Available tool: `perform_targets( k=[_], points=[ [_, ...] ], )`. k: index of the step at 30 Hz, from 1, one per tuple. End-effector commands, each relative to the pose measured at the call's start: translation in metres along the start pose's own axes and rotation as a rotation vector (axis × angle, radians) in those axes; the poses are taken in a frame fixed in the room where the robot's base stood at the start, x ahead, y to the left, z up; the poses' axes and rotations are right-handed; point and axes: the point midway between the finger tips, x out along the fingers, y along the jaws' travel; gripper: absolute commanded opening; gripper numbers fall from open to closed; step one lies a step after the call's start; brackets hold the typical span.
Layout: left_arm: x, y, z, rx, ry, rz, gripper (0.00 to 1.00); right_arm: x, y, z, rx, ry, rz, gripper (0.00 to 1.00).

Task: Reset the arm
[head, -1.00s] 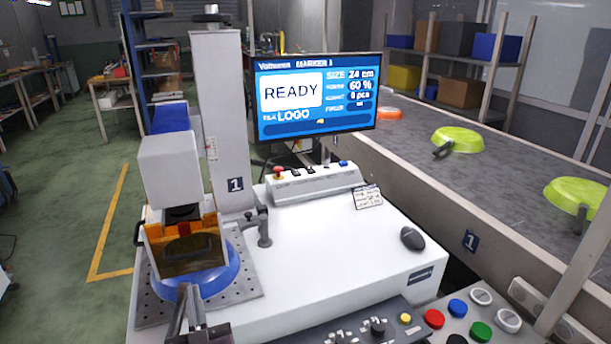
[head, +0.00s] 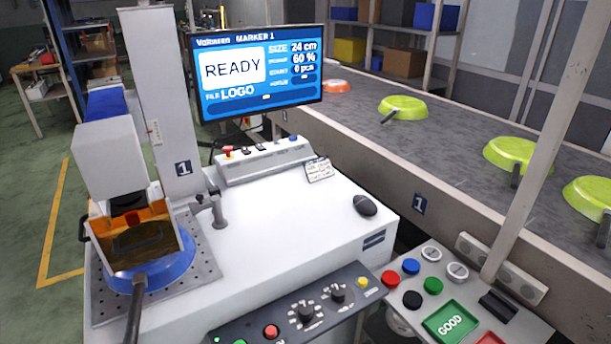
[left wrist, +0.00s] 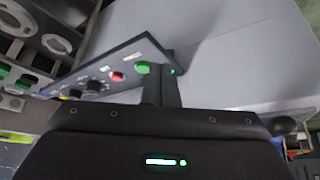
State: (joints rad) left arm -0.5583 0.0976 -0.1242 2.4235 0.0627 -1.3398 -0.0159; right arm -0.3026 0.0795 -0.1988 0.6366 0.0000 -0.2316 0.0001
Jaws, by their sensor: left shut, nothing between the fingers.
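My left gripper (left wrist: 166,75) shows only in the left wrist view, shut and empty, with its fingers in front of the marker's control panel (left wrist: 112,70). It is out of the head view. A blue pan (head: 178,269) sits under the marker head (head: 112,160) on the perforated plate (head: 205,265), its dark handle (head: 135,305) pointing toward me. An amber guard (head: 140,238) partly hides the pan. The marker screen (head: 262,70) reads READY, 24 cm, 60 %, file LOGO. My right gripper is in neither view.
The conveyor (head: 450,165) on the right carries several green pans (head: 403,106) and an orange one (head: 337,86). A mouse (head: 365,205) lies on the white machine top (head: 290,220). A button box (head: 440,305) with a green GOOD button stands at the front right.

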Motion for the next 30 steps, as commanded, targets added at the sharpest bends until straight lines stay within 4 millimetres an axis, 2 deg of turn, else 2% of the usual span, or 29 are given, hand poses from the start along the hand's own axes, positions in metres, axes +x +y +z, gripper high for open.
perform_targets(
  k=[7,14,20,23,26,30],
  points=[
    [-0.021,0.002,0.043,0.068,-0.221,-0.004,0.00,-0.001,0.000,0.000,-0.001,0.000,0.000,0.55],
    [0.043,0.003,0.060,0.065,-0.240,0.001,0.00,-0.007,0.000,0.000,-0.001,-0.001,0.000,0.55],
    [0.104,0.005,0.091,0.068,-0.267,0.006,0.00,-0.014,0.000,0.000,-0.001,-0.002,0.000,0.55],
    [0.141,0.005,0.119,0.071,-0.287,0.008,0.00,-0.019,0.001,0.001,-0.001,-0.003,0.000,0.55],
    [0.180,0.005,0.159,0.075,-0.310,0.011,0.00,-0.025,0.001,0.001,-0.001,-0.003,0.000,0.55],
    [0.223,0.005,0.225,0.081,-0.341,0.015,0.00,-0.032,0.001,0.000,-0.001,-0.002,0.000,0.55]
  ],
)
